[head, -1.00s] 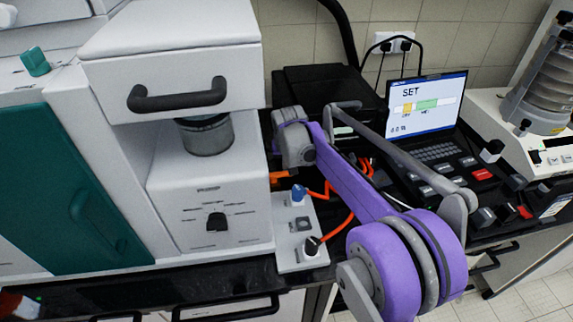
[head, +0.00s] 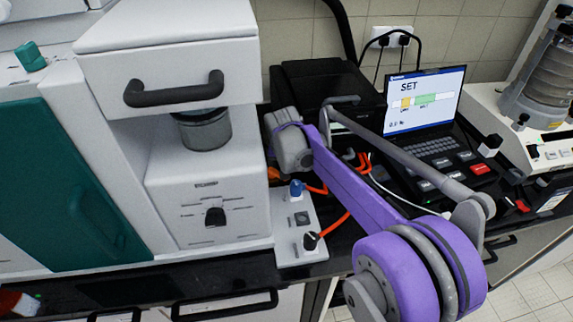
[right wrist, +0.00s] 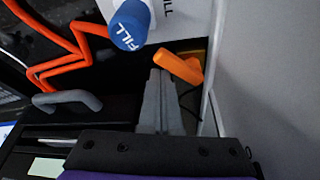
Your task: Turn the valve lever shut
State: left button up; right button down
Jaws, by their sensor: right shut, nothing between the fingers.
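The valve lever is orange and shows in the right wrist view (right wrist: 179,67), just right of my right gripper's fingertips. In the head view only a small orange part (head: 273,173) shows, left of my right wrist; the valve behind it is hidden. My right gripper (right wrist: 160,74) is shut with nothing in it. Its fingertips lie close beside the lever; I cannot tell whether they touch. In the head view my right arm reaches in over the bench and its fingers are hidden.
A blue FILL knob (right wrist: 131,25) is close above the fingertips. It sits on a small white panel (head: 289,248) with a black knob (head: 311,240). Orange tubing (right wrist: 60,65) runs nearby. The white machine (head: 190,165) stands left, a laptop (head: 425,100) right.

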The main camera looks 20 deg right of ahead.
jog(key=shift+s+a, duration=0.45)
jog(key=shift+a, duration=0.05)
jog(key=shift+s+a, duration=0.1)
jog(key=shift+a, duration=0.1)
dwell(0.4)
jog(key=shift+s+d, duration=0.15)
jog(key=shift+s, duration=0.65)
jog(key=v, duration=1.1)
jog(key=shift+s+f, duration=0.1)
jog(key=shift+f, duration=0.05)
